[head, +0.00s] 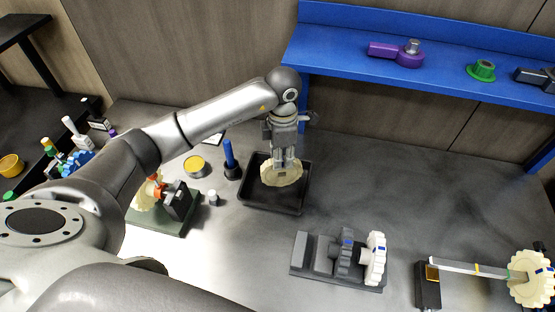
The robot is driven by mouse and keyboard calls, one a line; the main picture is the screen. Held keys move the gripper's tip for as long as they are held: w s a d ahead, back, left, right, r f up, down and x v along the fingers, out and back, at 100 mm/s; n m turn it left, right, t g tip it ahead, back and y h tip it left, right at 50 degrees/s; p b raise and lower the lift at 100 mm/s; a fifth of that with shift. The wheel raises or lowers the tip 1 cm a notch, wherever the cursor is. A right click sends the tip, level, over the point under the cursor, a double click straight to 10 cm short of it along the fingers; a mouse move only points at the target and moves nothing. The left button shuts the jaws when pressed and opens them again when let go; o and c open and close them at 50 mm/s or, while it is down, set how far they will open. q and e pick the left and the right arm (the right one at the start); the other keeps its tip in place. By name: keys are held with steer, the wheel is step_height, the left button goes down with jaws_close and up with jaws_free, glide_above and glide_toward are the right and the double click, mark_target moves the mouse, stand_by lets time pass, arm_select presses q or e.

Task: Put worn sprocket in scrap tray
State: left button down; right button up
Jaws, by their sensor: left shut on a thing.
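A cream toothed sprocket (281,174) is in the fingers of my left gripper (284,162). The gripper is shut on its upper edge and points down. The sprocket shows over the inside of a black tray (263,205) on the grey table; I cannot tell whether it touches the tray floor. The fingertips partly cover the sprocket. My right gripper is not in view.
A blue-handled tool (229,155) and a yellow-topped tin (194,165) stand left of the tray. A grey fixture with gears (338,258) is in front on the right. A blue shelf (440,82) runs along the back. The table right of the tray is clear.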

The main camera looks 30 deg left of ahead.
arm_select(q)
steer(key=shift+w+a+f, duration=0.1)
steer(key=shift+a+f, duration=0.15)
steer(key=shift+f, duration=0.1)
steer(key=shift+a+f, duration=0.15)
steer(key=shift+f, duration=0.05)
steer(key=f+p, duration=0.2)
steer(key=f, duration=0.1)
steer(key=shift+w+a+f, duration=0.15)
steer(key=shift+a+f, duration=0.15)
steer(key=shift+a, duration=0.1)
steer(key=shift+f, duration=0.15)
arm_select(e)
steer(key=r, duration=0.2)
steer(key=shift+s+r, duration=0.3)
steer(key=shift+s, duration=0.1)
arm_select(q)
steer(key=shift+f, duration=0.1)
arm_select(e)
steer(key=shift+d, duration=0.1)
arm_select(q)
steer(key=shift+f, duration=0.2)
steer(key=c, duration=1.3)
jaws_free()
steer(key=shift+r, duration=0.1)
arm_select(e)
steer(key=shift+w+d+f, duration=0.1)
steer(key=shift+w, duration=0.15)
